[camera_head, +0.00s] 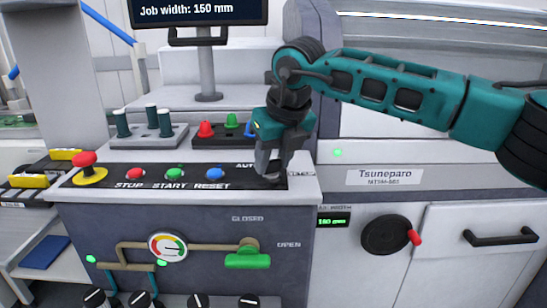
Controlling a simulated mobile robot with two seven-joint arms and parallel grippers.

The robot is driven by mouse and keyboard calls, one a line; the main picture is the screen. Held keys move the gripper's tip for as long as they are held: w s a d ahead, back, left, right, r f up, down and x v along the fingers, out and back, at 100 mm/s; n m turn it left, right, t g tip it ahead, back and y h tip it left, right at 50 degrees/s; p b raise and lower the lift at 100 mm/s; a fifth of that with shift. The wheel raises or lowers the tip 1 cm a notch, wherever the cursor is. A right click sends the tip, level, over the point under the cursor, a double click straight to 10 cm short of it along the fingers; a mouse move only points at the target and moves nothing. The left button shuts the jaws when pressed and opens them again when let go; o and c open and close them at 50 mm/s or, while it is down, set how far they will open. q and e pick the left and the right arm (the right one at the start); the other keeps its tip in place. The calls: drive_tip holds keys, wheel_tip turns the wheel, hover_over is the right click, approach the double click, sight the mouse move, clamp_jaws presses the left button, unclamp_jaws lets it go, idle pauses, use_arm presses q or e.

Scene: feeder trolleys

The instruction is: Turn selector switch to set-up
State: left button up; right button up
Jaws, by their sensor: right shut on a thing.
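My right gripper (268,176) reaches down from the right onto the right end of the black control panel (110,179). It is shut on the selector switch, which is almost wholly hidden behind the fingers. Part of a white label starting "AUT" (244,166) shows just left of the gripper. My left gripper is not in view.
Left of the gripper on the panel are a red mushroom button (85,159) and STOP (136,173), START (175,174) and RESET (215,174) buttons. Behind stand colored pegs (206,129) and a monitor (199,11). Below are a green-handled valve (247,260) and a handwheel (386,235).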

drive_tip(key=o, duration=1.1)
drive_tip(key=shift+c, duration=0.2)
drive_tip(key=p+v, duration=0.1)
drive_tip(key=v, duration=1.2)
drive_tip(key=shift+p, duration=0.3)
drive_tip(key=shift+s+f, duration=0.1)
drive_tip(key=shift+f, duration=0.05)
